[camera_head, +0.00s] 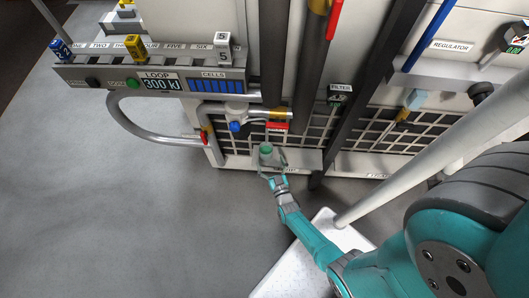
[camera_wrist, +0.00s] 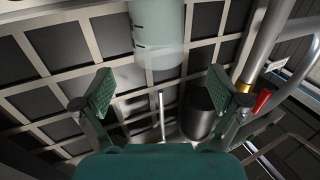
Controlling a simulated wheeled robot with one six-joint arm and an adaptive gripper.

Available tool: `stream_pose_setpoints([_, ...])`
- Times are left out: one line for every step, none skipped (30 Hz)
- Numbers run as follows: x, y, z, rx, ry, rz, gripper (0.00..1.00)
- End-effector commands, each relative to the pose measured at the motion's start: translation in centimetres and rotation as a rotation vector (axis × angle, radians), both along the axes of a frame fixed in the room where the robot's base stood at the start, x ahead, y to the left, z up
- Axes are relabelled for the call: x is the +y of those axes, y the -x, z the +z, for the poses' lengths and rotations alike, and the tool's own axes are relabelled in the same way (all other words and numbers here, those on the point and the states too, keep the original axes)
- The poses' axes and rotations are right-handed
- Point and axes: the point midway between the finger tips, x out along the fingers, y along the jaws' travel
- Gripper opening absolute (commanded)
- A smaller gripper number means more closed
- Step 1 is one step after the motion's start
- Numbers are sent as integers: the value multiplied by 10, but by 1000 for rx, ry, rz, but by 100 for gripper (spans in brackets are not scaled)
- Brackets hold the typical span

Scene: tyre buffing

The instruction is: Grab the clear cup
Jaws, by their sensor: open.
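A clear, pale-green cup (camera_wrist: 157,35) with dark marks on its side is at the top middle of the wrist view, cut off by the frame edge. My gripper (camera_wrist: 162,90) is open, with one green-padded finger to each side of the cup's lower end and gaps between. The cup (camera_head: 266,148) looks small and greenish in the head view, at the foot of the machine's grid panel. My gripper (camera_head: 271,163) reaches it there from the front. I cannot tell how deep the cup sits between the fingers.
A dark cylinder (camera_wrist: 199,112) stands near the right finger in the wrist view. The grid panel (camera_head: 355,130) lies behind the cup. A red-handled pipe (camera_head: 207,135) is to the left. A white platform (camera_head: 290,270) lies under my arm. The floor at left is clear.

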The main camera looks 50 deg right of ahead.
Motion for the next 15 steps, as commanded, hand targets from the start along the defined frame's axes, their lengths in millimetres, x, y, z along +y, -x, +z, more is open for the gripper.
stream_pose_setpoints([-3,-5,0,-1,0,-1,97])
stream_pose_setpoints([-5,-7,0,0,0,-1,97])
stream_pose_setpoints([-6,-9,0,0,0,0,97])
stream_pose_setpoints([-6,-11,0,0,0,0,97])
stream_pose_setpoints([-7,-12,0,0,0,0,97])
stream_pose_setpoints([-8,-13,0,0,0,1,97])
stream_pose_setpoints([-9,-15,0,0,0,1,97])
stream_pose_setpoints([-10,-17,0,0,0,1,97])
stream_pose_setpoints([-13,-21,0,-1,0,0,97])
stream_pose_setpoints([-15,-25,0,-1,0,0,97])
stream_pose_setpoints([-18,-29,0,-1,0,-1,97])
stream_pose_setpoints([-21,-34,0,-1,0,-1,97])
stream_pose_setpoints([-23,-37,0,-1,0,-1,97])
stream_pose_setpoints([-25,-41,0,0,1,0,97])
stream_pose_setpoints([-27,-45,0,0,0,0,97])
